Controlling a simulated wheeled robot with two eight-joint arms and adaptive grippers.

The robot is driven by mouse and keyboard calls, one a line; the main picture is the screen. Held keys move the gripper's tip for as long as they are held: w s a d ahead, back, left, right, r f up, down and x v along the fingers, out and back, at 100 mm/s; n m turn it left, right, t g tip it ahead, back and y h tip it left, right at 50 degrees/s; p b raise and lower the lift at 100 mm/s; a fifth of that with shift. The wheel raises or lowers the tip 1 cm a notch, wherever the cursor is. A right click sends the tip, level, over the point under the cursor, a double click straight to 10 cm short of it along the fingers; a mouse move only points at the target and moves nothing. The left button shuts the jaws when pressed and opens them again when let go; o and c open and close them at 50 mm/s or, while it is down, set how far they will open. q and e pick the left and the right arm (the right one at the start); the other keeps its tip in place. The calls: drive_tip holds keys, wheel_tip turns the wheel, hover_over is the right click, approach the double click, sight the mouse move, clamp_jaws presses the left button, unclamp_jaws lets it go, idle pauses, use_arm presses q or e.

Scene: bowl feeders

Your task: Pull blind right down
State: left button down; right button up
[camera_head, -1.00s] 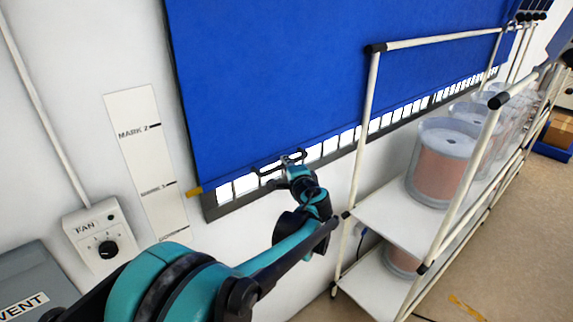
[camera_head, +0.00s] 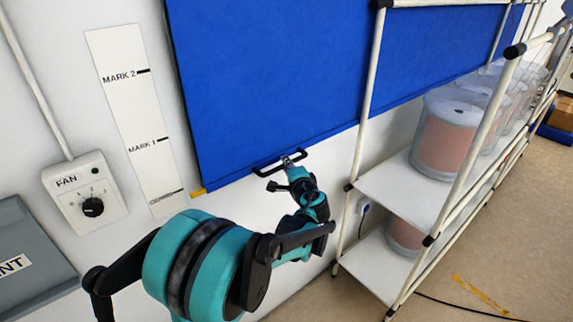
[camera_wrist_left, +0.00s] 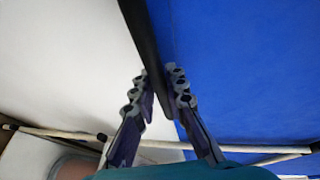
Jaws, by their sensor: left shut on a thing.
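The blue blind (camera_head: 270,80) hangs down the wall, and its lower edge slopes up to the right in the head view. A black loop handle (camera_head: 268,170) is at that lower edge. My left gripper (camera_head: 291,160) is shut on the handle. In the left wrist view the fingers (camera_wrist_left: 160,95) sit on both sides of a dark bar (camera_wrist_left: 150,55), with blue cloth on the right. A yellow tab (camera_head: 197,192) at the blind's lower left corner is about level with the lowest mark on the white scale strip (camera_head: 130,110). My right gripper is out of view.
A white-tube shelf rack (camera_head: 400,190) with clear bowls of copper-coloured material (camera_head: 445,145) stands close to the right of my left arm. A fan control box (camera_head: 85,190) and a grey box (camera_head: 30,255) are on the left. A cable lies on the floor.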

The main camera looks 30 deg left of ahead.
use_arm(q)
drive_tip(key=shift+s+f, duration=0.1)
drive_tip(key=shift+f, duration=0.2)
drive_tip(key=c, duration=1.5)
unclamp_jaws()
drive_tip(key=shift+c, duration=0.2)
drive_tip(key=v, duration=1.2)
drive_tip(key=shift+r, duration=0.2)
